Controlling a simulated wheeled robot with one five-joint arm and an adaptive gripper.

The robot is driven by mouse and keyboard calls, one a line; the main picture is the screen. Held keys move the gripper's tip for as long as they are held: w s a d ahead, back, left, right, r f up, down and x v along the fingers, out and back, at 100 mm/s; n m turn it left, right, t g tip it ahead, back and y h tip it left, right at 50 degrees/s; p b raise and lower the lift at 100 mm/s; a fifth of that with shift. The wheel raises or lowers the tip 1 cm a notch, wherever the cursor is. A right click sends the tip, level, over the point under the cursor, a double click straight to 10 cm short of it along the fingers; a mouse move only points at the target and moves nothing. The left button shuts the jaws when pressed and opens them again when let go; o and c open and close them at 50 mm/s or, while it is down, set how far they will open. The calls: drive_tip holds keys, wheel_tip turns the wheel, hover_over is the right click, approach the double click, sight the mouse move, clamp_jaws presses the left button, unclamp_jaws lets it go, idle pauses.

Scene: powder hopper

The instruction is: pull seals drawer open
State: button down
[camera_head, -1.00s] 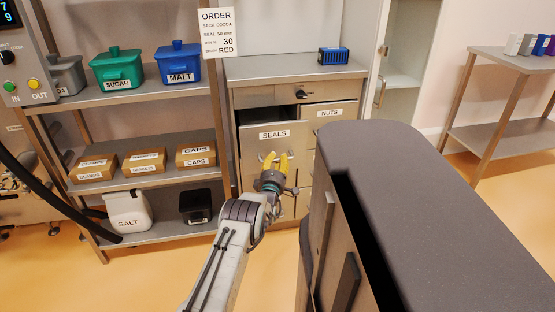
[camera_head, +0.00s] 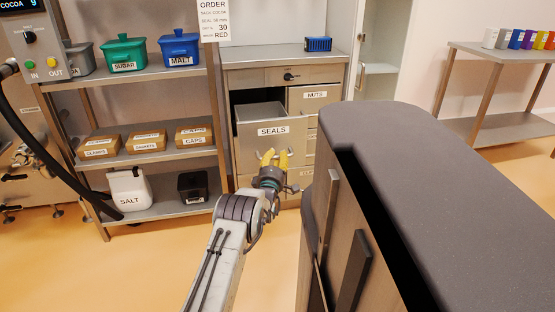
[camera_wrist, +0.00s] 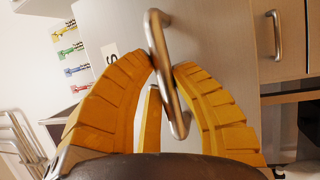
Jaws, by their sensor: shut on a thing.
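The SEALS drawer (camera_head: 262,124) is part of a steel cabinet in the head view. It stands out from the cabinet, and its open top shows a grey inside. My gripper (camera_head: 274,158) is at the drawer's front, below the SEALS label. In the wrist view its yellow fingers (camera_wrist: 163,75) close around the drawer's metal bar handle (camera_wrist: 167,70). The drawer front (camera_wrist: 215,45) fills the middle of that view. What lies in the drawer cannot be made out.
The NUTS drawer (camera_head: 315,96) beside it is shut. A shelf rack (camera_head: 150,160) with bins and boxes stands left. A large dark-topped body (camera_head: 430,190) fills the right foreground. Orange floor (camera_head: 110,270) is clear at the lower left.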

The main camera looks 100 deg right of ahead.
drive_tip(key=shift+w+f, duration=0.1)
drive_tip(key=shift+w, duration=0.15)
drive_tip(key=c, duration=1.3)
unclamp_jaws()
drive_tip(key=shift+c, duration=0.2)
drive_tip(key=o, duration=0.3)
drive_tip(key=shift+s, duration=0.1)
drive_tip(key=shift+a, duration=0.2)
drive_tip(key=shift+v, duration=5.8)
